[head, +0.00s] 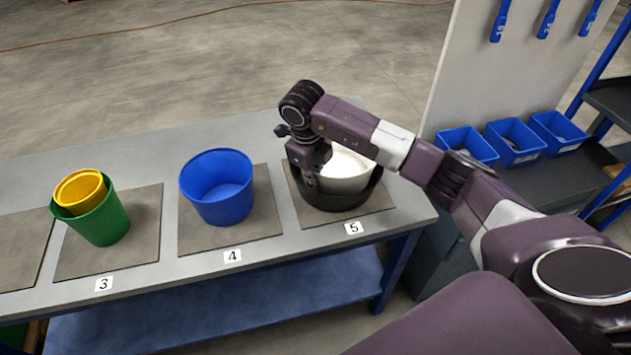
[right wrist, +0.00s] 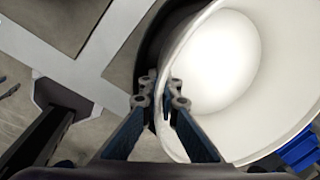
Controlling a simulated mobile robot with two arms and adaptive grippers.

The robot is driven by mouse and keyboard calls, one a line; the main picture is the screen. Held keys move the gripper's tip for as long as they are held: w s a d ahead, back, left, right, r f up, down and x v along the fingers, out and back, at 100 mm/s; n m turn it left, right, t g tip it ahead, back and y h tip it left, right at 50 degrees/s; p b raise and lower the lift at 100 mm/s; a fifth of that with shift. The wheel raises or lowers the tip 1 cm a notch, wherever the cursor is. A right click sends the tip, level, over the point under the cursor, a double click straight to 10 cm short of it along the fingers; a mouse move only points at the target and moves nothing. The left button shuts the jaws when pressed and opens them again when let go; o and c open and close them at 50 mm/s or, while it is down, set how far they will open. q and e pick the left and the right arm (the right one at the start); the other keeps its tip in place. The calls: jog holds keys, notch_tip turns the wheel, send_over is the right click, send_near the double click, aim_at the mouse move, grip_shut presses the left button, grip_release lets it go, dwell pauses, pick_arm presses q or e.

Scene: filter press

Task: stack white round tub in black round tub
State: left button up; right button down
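The white round tub (head: 347,171) sits inside the black round tub (head: 333,199) on the mat marked 5, with the black rim showing around its lower part. My right gripper (head: 312,182) reaches down at the left side of the white tub. In the right wrist view, its two fingertips (right wrist: 160,90) are close together with the rim of the white tub (right wrist: 232,60) between them. The black tub (right wrist: 150,45) shows there as a dark band beside the white rim. Whether the white tub rests on the black tub's bottom is hidden. My left gripper is not in view.
A blue tub (head: 217,188) stands on mat 4. A yellow tub (head: 80,188) sits in a green tub (head: 103,221) on mat 3. Blue bins (head: 466,146) stand on a dark surface at the right, beside a light panel (head: 520,70). The left mat is bare.

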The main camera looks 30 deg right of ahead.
jog(key=c, duration=2.4)
grip_release()
jog(key=shift+r, duration=0.15)
jog(key=shift+r+p, duration=0.25)
jog(key=shift+p, duration=0.1)
jog(key=shift+r+p, duration=0.4)
jog(key=shift+r, duration=0.1)
jog(key=shift+s+a+r+b, duration=0.15)
jog(key=shift+a+r+b, duration=0.25)
jog(key=shift+r, duration=1.5)
jog(key=shift+s+a+r+b, duration=0.15)
jog(key=shift+r+b, duration=0.3)
jog(key=shift+r, duration=1.45)
jog(key=shift+s+a+r+b, duration=0.1)
jog(key=shift+a+r+b, duration=0.3)
jog(key=shift+r, duration=1.5)
